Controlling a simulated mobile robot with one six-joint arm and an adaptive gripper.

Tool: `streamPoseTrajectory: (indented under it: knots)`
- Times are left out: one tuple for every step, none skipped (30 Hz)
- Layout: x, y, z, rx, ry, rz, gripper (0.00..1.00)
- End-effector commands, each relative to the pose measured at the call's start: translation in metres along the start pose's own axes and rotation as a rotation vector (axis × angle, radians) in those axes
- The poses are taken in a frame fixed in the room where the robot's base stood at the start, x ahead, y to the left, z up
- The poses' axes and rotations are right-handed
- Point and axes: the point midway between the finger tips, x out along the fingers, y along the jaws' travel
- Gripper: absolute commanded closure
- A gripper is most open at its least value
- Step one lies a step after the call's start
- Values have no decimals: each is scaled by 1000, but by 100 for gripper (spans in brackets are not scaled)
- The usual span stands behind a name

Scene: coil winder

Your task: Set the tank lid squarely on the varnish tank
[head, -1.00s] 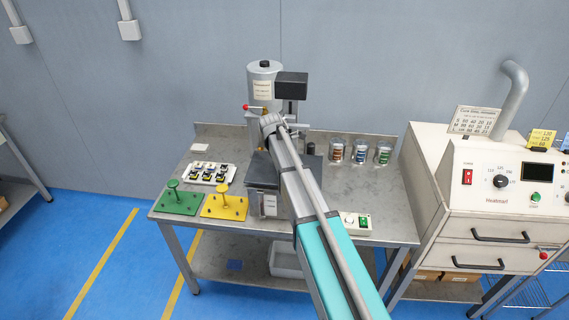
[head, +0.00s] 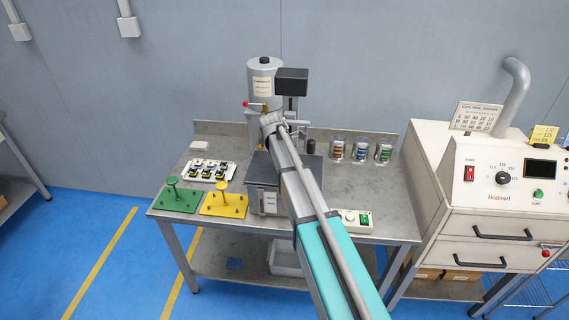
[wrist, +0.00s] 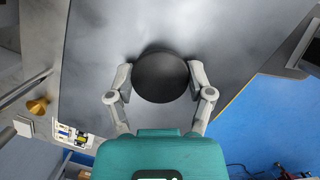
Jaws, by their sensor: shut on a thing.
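The tank lid (head: 260,171) is a dark grey flat plate in the head view. It is over the varnish tank (head: 256,201), a grey box with a white label at the middle of the bench. My arm hides its right part; I cannot tell whether it rests flat on the tank or sits just above it. In the wrist view the lid (wrist: 110,50) fills most of the picture as a grey plate with a round black knob (wrist: 161,77). My gripper (wrist: 161,84) is shut on this knob, one finger on each side. The head view hides the fingers behind my arm.
A green plate (head: 177,201) and a yellow plate (head: 223,206) with posts lie left of the tank, a coil tray (head: 208,172) behind them. The winder with a grey cylinder (head: 264,85) stands behind.

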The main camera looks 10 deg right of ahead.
Motion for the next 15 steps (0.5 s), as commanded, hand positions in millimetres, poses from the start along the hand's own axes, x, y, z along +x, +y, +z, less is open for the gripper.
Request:
streamPoseTrajectory:
  knots:
    - [2, 0, 0, 0, 0, 0, 93]
    - [2, 0, 0, 0, 0, 0, 93]
    - [2, 0, 0, 0, -1, 0, 29]
    - [1, 0, 0, 0, 0, 0, 23]
    - [1, 0, 0, 0, 0, 0, 17]
    - [1, 0, 0, 0, 0, 0, 10]
    - [1, 0, 0, 0, 0, 0, 4]
    - [1, 0, 0, 0, 0, 0, 0]
    - [1, 0, 0, 0, 0, 0, 0]
    - [1, 0, 0, 0, 0, 0, 0]
    - [1, 0, 0, 0, 0, 0, 0]
    - [1, 0, 0, 0, 0, 0, 0]
    - [1, 0, 0, 0, 0, 0, 0]
    - [1, 0, 0, 0, 0, 0, 0]
    - [1, 0, 0, 0, 0, 0, 0]
